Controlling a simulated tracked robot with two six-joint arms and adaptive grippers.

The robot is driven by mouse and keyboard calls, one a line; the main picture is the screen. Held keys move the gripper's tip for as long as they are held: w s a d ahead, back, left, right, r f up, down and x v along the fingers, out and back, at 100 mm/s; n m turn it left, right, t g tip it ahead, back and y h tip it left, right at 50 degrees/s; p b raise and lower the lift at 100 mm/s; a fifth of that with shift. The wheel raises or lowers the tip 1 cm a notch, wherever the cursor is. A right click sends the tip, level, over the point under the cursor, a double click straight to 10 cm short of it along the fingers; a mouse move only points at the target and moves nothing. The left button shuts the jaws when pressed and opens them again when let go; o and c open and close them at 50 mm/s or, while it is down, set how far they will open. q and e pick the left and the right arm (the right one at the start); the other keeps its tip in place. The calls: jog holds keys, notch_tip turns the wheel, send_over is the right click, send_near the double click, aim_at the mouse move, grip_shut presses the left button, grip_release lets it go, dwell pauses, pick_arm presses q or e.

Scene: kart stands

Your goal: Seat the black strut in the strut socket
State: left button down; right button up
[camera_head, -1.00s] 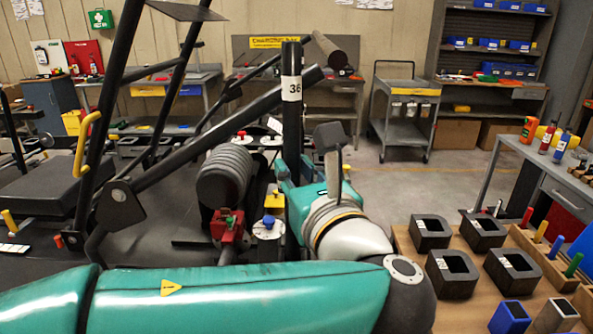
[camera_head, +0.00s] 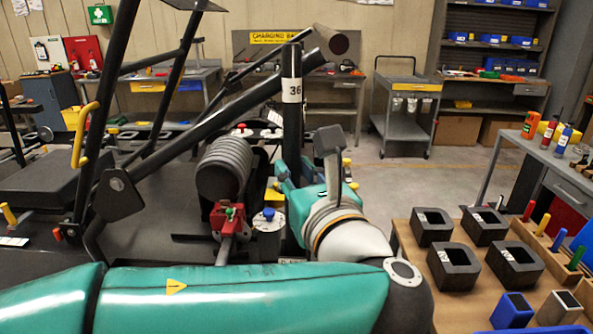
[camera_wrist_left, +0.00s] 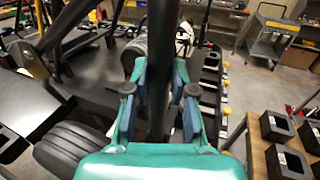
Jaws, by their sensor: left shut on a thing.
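The black strut (camera_head: 292,120) stands upright in the head view, with a white label marked 36 near its top. My left gripper (camera_head: 290,183), with teal fingers, is shut around its lower part. In the left wrist view the strut (camera_wrist_left: 162,62) runs up between the two fingers of my left gripper (camera_wrist_left: 158,98). The strut's lower end is hidden behind my gripper and wrist. I cannot make out the strut socket. My right gripper is in neither view.
The dark kart frame (camera_head: 200,130) has a long slanting bar close to the strut. A red clamp (camera_head: 228,218) and a blue-knobbed block (camera_head: 268,222) stand just left of the strut. A wooden table with black hollow blocks (camera_head: 458,268) is at right.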

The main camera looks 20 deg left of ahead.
pick_arm(q)
jog(key=shift+f+b, duration=2.1)
jog(key=shift+f, duration=1)
jog(key=c, duration=0.9)
grip_release()
jog(key=v, duration=1.2)
